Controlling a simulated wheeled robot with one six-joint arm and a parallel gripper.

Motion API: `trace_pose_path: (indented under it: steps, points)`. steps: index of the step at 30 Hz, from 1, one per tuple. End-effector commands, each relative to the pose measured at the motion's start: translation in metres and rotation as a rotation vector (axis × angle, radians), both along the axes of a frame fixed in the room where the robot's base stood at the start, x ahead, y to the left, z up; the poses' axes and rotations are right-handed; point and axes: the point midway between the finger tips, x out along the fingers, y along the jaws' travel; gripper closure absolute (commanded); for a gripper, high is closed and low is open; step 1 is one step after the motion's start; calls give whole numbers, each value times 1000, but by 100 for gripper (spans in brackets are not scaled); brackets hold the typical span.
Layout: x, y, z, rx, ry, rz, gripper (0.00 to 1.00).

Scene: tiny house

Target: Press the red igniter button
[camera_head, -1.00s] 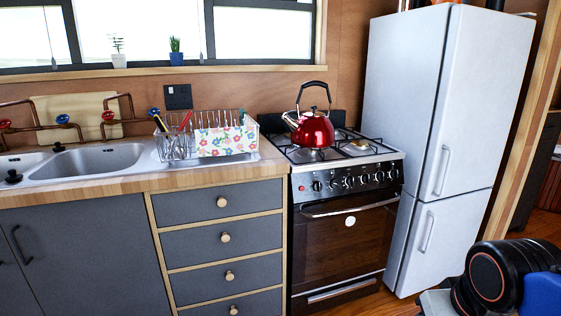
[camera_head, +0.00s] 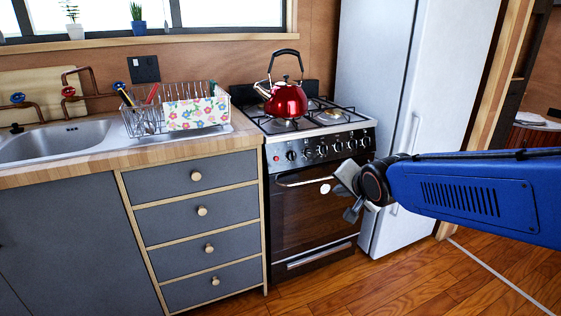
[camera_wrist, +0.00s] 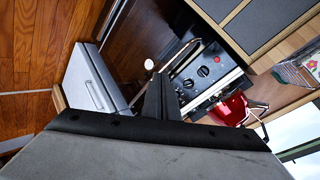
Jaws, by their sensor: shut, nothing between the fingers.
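The stove (camera_head: 312,213) stands between the counter and the fridge, with a black-and-steel control panel (camera_head: 318,148) holding several knobs. A tiny reddish spot (camera_head: 276,157) near the panel's left end may be the igniter button, but it is too small to be sure. My gripper (camera_head: 345,188) is shut and empty, in front of the oven door's right part, below the panel and apart from the reddish spot. In the wrist view my gripper's fingers (camera_wrist: 160,88) are together, with the control panel (camera_wrist: 200,75) just beyond them, turned sideways.
A red kettle (camera_head: 288,99) sits on the hob and also shows in the wrist view (camera_wrist: 229,108). The white fridge (camera_head: 376,80) stands right of the stove. A dish rack (camera_head: 195,112) and sink (camera_head: 55,142) are left. The wooden floor (camera_head: 330,290) in front is clear.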

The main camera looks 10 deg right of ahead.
Motion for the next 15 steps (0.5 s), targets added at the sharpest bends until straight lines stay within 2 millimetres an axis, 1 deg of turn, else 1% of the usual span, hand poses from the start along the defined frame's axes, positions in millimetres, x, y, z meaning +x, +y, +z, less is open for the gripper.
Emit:
trace_pose_path:
  steps: [1,6,9,12,15]
  points:
    - [14,8,0,45,-20,-14,100]
    - [60,37,7,238,-98,-63,100]
    - [83,56,11,355,-134,-80,100]
    - [102,72,13,463,-157,-91,100]
    - [115,87,15,549,-171,-95,100]
